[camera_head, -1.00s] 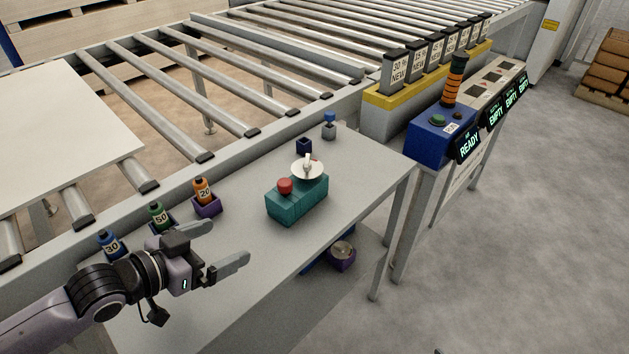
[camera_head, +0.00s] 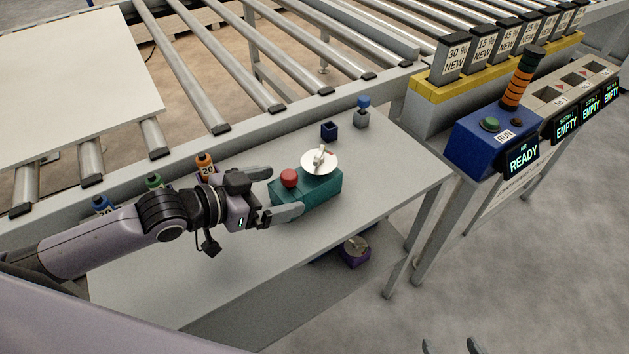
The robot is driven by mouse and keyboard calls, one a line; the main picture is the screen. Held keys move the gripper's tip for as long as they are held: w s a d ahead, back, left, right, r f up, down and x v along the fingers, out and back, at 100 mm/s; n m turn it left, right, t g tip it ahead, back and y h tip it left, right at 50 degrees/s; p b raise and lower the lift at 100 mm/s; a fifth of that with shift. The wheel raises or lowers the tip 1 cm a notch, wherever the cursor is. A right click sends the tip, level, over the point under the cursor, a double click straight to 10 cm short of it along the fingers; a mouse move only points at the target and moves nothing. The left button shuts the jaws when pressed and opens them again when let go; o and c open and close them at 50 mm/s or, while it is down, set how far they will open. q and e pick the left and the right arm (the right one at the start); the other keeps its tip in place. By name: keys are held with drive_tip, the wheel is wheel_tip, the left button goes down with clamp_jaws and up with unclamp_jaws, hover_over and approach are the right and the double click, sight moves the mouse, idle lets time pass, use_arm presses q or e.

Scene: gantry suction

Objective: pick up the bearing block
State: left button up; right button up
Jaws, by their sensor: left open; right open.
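A purple block with a round metal disc on top (camera_head: 355,250), which looks like the bearing block, sits on the lower shelf under the table's right front edge. Its left part is close to the table edge above it. My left gripper (camera_head: 284,192) is open above the tabletop, its fingers pointing right at the teal box (camera_head: 325,190) with a red button and white dial. One finger overlaps the box's front; I cannot tell whether it touches. Only the fingertips of my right gripper (camera_head: 450,347) show at the bottom edge, spread apart and empty, well below and right of the purple block.
Orange (camera_head: 205,165), green (camera_head: 153,181) and blue (camera_head: 102,204) bottles stand behind my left arm. A dark blue holder (camera_head: 329,131) and a small grey block with a blue top (camera_head: 362,112) stand at the back. Table legs flank the shelf. The floor at right is clear.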

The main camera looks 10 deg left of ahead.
sight(301, 180)
use_arm(q)
drive_tip(key=shift+w+a+x, duration=0.1)
drive_tip(key=shift+w+x, duration=0.05)
drive_tip(key=shift+x, duration=1.55)
drive_tip(key=shift+w+a+x, duration=0.15)
drive_tip(key=shift+x, duration=1.55)
drive_tip(key=shift+r, duration=0.15)
drive_tip(key=shift+s, duration=0.1)
drive_tip(key=c, duration=1.5)
drive_tip(key=shift+r, duration=0.15)
drive_tip(key=shift+c, duration=0.3)
